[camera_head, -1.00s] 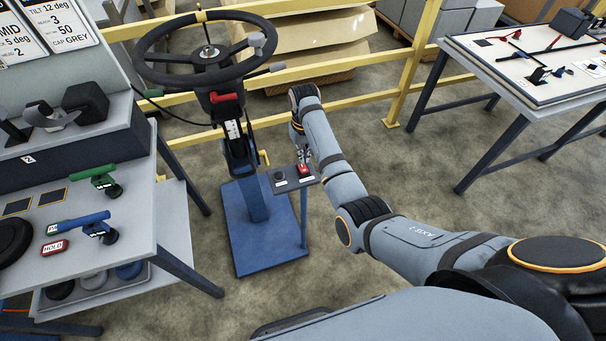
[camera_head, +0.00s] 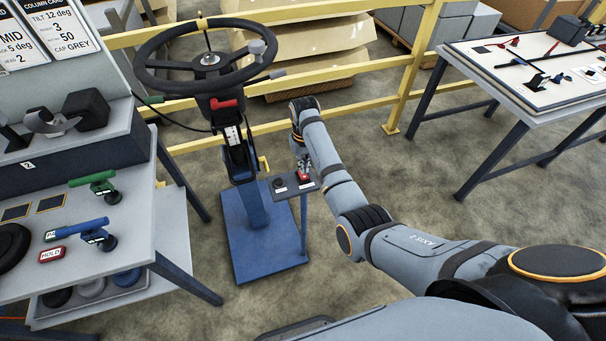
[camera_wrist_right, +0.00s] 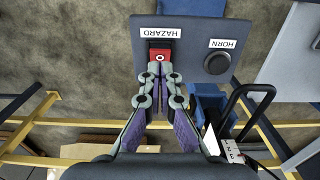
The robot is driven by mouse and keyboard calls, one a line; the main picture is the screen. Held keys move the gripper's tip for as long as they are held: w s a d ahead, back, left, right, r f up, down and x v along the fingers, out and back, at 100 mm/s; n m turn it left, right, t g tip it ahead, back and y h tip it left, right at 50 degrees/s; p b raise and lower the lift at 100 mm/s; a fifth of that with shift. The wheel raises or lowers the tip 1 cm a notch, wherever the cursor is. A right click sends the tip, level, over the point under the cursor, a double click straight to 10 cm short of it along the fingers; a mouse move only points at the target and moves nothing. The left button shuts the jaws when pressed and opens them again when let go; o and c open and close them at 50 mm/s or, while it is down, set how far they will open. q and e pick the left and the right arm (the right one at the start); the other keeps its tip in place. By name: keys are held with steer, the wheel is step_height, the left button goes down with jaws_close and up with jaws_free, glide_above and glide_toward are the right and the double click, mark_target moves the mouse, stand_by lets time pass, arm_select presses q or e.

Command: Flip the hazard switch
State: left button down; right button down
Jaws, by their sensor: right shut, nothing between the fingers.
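The red hazard switch (camera_wrist_right: 159,54) sits under a white HAZARD label on a small grey panel (camera_wrist_right: 186,72) in the right wrist view. One end of the switch carries a white circle mark. The switch also shows as a small red patch in the head view (camera_head: 304,176). My right gripper (camera_wrist_right: 158,78) is shut and empty, with its fingertips at the near edge of the switch; I cannot tell whether they touch it. In the head view my right gripper (camera_head: 303,166) is small and just above the panel. My left gripper is not in view.
A black HORN button (camera_wrist_right: 217,63) is beside the switch on the same panel. The steering wheel (camera_head: 207,57) on its blue column stands left of the panel. Yellow rails (camera_head: 290,77) run behind. A table with handles (camera_head: 150,236) stands at the left, another table (camera_head: 500,85) at the right.

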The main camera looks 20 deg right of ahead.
mark_target(304, 176)
steer(key=shift+f+b, duration=0.55)
steer(key=shift+f, duration=0.9)
stand_by(1.0)
step_height(304, 176, up, 7)
steer(key=p, duration=0.8)
steer(key=shift+r+p, duration=0.15)
steer(key=shift+p, duration=0.25)
